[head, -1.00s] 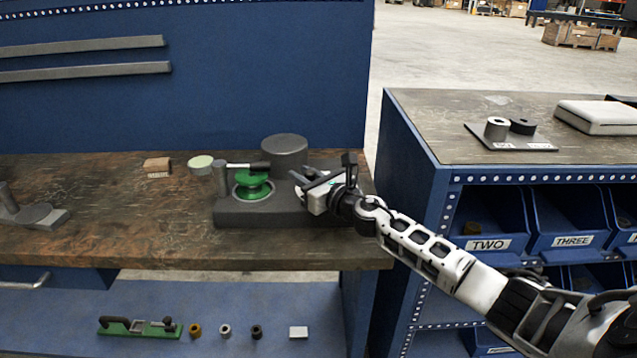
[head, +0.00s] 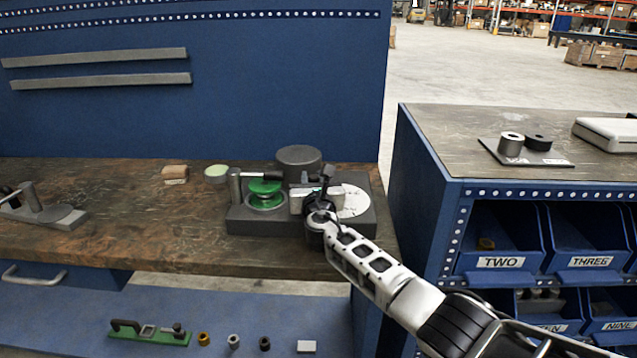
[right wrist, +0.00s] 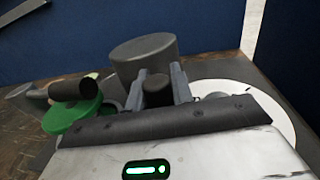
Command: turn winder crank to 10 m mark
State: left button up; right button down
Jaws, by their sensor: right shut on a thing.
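The winder is a dark grey base (head: 262,227) on the wooden bench. It carries a green spool (head: 266,200) on its left and a white round dial (head: 354,203) on its right, which also shows in the right wrist view (right wrist: 268,108). My right gripper (head: 306,190) is between spool and dial. In the right wrist view its fingers (right wrist: 157,86) are shut on a short dark knob (right wrist: 157,94), apparently the crank's handle. A black-handled lever (head: 262,175) reaches over the spool from a grey post. The dial's marks are too small to read. My left gripper is out of view.
A dark grey cylinder (head: 299,159) stands just behind the gripper. A pale green round piece (head: 216,172) and a small block (head: 175,174) lie left of the winder. A grey fixture (head: 48,213) stands at far left. A blue bin cabinet (head: 430,185) is at right.

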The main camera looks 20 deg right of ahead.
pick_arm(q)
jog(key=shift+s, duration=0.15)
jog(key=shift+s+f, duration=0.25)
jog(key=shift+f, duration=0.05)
pick_arm(e)
jog(key=c, duration=1.2)
grip_release()
jog(key=shift+c, duration=0.2)
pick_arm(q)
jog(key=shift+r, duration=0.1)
pick_arm(e)
jog(key=shift+s, duration=0.1)
jog(key=shift+s+a+p, duration=0.1)
jog(key=shift+s+p, duration=0.2)
jog(key=shift+p, duration=0.05)
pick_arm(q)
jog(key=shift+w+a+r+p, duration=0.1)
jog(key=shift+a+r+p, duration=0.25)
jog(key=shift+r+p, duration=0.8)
pick_arm(e)
jog(key=s+a, duration=0.2)
jog(key=s, duration=1.3)
jog(key=shift+a+p, duration=0.35)
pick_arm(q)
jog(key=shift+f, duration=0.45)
pick_arm(e)
jog(key=shift+w, duration=0.1)
